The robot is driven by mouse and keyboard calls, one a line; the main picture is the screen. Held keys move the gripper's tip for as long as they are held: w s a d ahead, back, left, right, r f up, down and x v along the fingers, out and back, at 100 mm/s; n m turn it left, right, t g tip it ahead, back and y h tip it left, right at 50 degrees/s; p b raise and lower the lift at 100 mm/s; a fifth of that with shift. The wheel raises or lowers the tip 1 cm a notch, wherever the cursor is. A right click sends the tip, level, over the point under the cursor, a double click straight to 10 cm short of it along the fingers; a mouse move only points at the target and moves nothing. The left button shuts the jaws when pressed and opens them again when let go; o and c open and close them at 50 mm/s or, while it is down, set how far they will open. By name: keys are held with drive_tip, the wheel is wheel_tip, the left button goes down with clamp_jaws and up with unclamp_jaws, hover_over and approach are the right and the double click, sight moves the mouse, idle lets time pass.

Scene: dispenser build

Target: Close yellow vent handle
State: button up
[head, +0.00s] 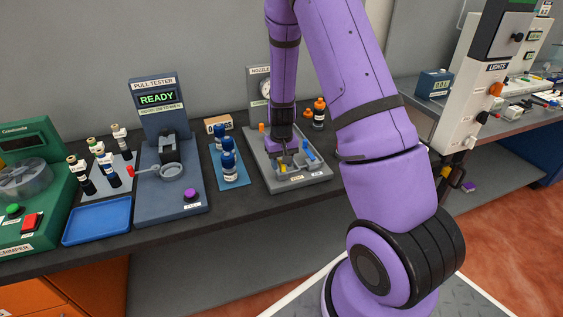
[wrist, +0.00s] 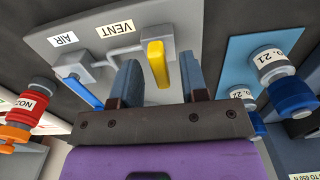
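The yellow vent handle (wrist: 156,62) hangs from a grey valve fitting beside the VENT label in the wrist view. In the head view, a small bit of the yellow handle (head: 283,168) shows on the grey panel (head: 318,177), under my arm. My gripper (wrist: 159,60) is open, its two dark fingers apart. In the wrist view the yellow handle appears between the fingers, nearer the right one, with a gap visible on the left. Whether a finger touches it cannot be told. The gripper (head: 291,159) is partly hidden in the head view.
A blue handle (wrist: 84,92) by the AIR label sits left of my fingers in the wrist view. Blue-capped bottles (head: 229,161) stand on a blue mat left of the panel. Orange-capped bottles (head: 319,113) stand behind it. The pull tester (head: 160,185) is farther left.

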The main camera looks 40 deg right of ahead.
drive_tip(key=shift+r, duration=0.1)
wheel_tip(320, 180, up, 11)
idle(0.6)
drive_tip(key=shift+f, duration=0.2)
drive_tip(key=s+a+r+n+t, duration=0.1)
drive_tip(key=s+a+r, duration=0.3)
drive_tip(key=r, duration=0.5)
drive_tip(key=s+a+r+n+t, duration=0.15)
drive_tip(key=s+a+r, duration=0.3)
drive_tip(key=r, duration=0.45)
drive_tip(key=s+a+r+t, duration=0.1)
drive_tip(key=s+r, duration=0.3)
drive_tip(key=s, duration=0.5)
drive_tip(key=s+a+r+t, duration=0.1)
drive_tip(key=s+a+r, duration=0.2)
drive_tip(key=s, duration=0.6)
drive_tip(key=shift+a+r+n+t, duration=0.25)
drive_tip(key=shift+r+n+t, duration=0.1)
drive_tip(key=shift+r+n, duration=0.15)
